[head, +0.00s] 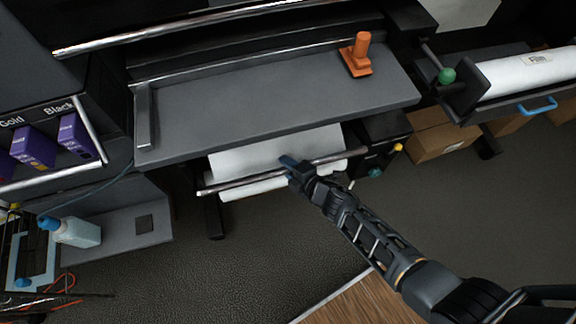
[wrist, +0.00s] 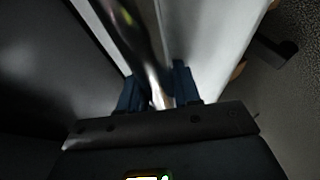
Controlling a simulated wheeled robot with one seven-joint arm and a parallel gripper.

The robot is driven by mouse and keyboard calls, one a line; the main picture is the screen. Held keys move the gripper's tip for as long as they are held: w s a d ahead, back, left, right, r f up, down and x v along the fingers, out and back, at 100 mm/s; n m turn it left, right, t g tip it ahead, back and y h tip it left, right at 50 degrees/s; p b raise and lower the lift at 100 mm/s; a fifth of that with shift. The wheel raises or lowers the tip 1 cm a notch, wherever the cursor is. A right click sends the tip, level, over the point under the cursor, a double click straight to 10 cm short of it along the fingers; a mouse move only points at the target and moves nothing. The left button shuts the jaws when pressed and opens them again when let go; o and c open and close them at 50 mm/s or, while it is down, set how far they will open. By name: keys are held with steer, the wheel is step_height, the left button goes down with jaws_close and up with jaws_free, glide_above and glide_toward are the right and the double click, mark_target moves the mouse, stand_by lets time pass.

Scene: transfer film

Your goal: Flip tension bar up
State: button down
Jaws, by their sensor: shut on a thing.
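The tension bar (head: 240,182) is a shiny metal rod running across the front of the printer, below its flat bed, in front of a hanging white film sheet (head: 250,153). My gripper (head: 290,164) is at the bar, right of its middle, with its blue fingers shut on it. In the wrist view the bar (wrist: 137,45) runs down between the two blue fingertips (wrist: 158,92), and the white film (wrist: 205,35) lies beside it. The exact contact on the bar is dark and partly hidden by the fingers.
The grey printer bed (head: 270,95) overhangs just above the bar. An orange tool (head: 357,57) stands on it. A film roll (head: 530,72) on a rack is at the right. Cardboard boxes (head: 442,138) sit below it. A spray bottle (head: 72,231) is at the left. The floor in front is open.

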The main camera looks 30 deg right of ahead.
steer(key=c, duration=0.9)
jaws_free()
steer(key=shift+w+r, duration=0.2)
steer(key=shift+w, duration=0.05)
steer(key=shift+s+f, duration=0.1)
steer(key=shift+p+v, duration=0.65)
steer(key=shift+v, duration=3.25)
